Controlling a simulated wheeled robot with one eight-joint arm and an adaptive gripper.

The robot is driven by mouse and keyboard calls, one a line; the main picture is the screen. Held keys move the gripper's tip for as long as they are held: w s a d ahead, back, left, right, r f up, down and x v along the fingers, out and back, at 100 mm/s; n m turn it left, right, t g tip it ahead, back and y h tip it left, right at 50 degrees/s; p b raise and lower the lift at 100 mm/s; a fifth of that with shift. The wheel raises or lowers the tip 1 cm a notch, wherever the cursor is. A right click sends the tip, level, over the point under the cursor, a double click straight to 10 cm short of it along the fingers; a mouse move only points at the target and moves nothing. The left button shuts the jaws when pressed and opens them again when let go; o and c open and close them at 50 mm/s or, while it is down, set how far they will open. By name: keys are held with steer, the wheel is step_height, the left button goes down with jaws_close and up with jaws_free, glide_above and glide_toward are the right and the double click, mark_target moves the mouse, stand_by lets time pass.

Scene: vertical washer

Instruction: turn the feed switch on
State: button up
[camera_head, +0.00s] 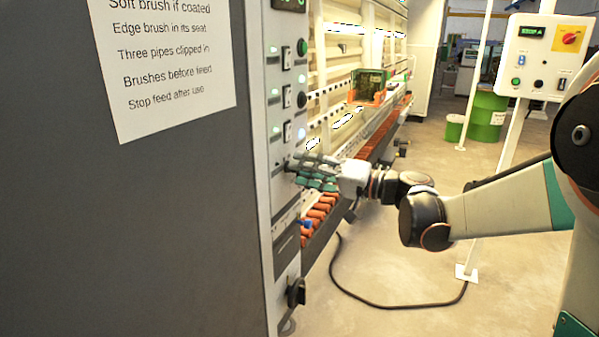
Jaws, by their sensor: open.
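The narrow grey control panel (283,130) on the front edge of the machine carries a column of small rocker switches, round buttons and lamps. A rocker switch (287,131) sits just above my gripper, with a lit lamp beside it. I cannot read which switch is the feed switch. My gripper (300,170) is open, with its fingertips at the panel's face below that rocker. The fingers hide the part of the panel behind them, and I cannot tell whether they touch it. My arm reaches in from the right.
A paper notice (165,60) is on the machine's dark side wall. The conveyor (375,145) with orange-brown pads runs back behind my gripper. A control box (543,57) with a red rotary switch stands on a post at right. A black cable (385,306) lies on the floor.

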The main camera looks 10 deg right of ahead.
steer(key=shift+x, duration=0.9)
steer(key=c, duration=1.1)
steer(key=shift+o, duration=0.2)
